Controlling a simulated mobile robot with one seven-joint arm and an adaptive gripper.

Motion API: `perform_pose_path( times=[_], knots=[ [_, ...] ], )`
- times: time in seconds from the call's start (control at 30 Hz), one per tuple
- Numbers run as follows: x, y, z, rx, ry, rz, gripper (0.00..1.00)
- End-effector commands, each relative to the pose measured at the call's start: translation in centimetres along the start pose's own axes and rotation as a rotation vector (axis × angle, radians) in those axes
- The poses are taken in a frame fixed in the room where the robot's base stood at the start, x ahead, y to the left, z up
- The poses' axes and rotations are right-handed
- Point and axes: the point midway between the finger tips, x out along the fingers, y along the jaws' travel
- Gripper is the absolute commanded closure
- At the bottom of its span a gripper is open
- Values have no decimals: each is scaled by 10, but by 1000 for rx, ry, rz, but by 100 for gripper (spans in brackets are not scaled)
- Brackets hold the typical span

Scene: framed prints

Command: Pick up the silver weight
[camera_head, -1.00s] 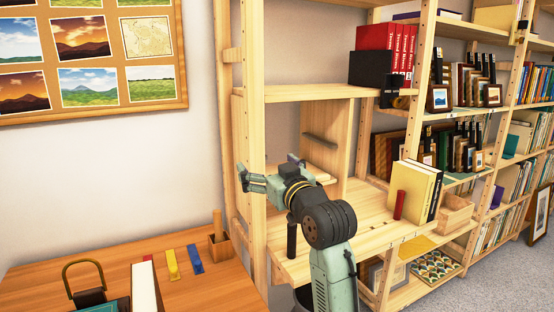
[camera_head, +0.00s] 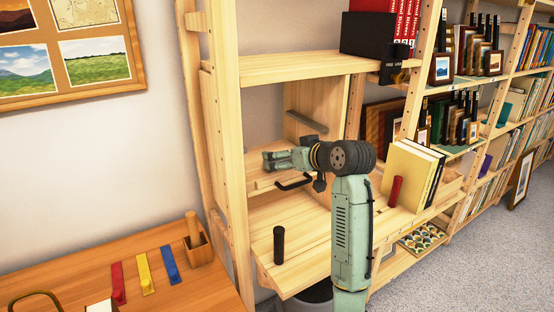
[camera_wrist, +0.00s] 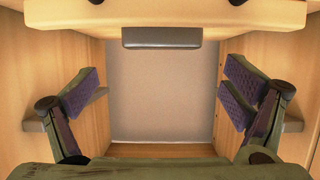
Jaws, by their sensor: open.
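I cannot make out a silver weight in either current view. My gripper (camera_head: 278,160) is at the opening of the lower wooden shelf compartment, above a wooden piece with a black handle (camera_head: 295,183). In the wrist view my gripper (camera_wrist: 162,95) is open, its purple-padded fingers wide apart with nothing between them. Beyond them is a plain grey back wall (camera_wrist: 160,95) between wooden sides. A dark grey bar (camera_wrist: 162,38) is fixed at the top. Part of the compartment is hidden behind my arm in the head view.
A black cylinder (camera_head: 278,245) stands on the shelf board (camera_head: 310,240). A red cylinder (camera_head: 395,191) stands by upright books (camera_head: 412,175) at right. Wooden posts (camera_head: 228,160) and the upper shelf (camera_head: 300,65) frame the opening. A desk (camera_head: 130,265) with colored strips is at left.

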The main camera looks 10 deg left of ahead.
Motion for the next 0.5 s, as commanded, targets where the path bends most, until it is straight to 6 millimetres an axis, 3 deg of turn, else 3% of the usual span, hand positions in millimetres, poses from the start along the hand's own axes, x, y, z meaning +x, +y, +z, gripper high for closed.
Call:
perform_pose_path(
  times=[0.17,0.5],
  knots=[
    [13,-1,1,2,-1,-1,6],
    [56,-3,8,0,0,0,6]
  ],
)
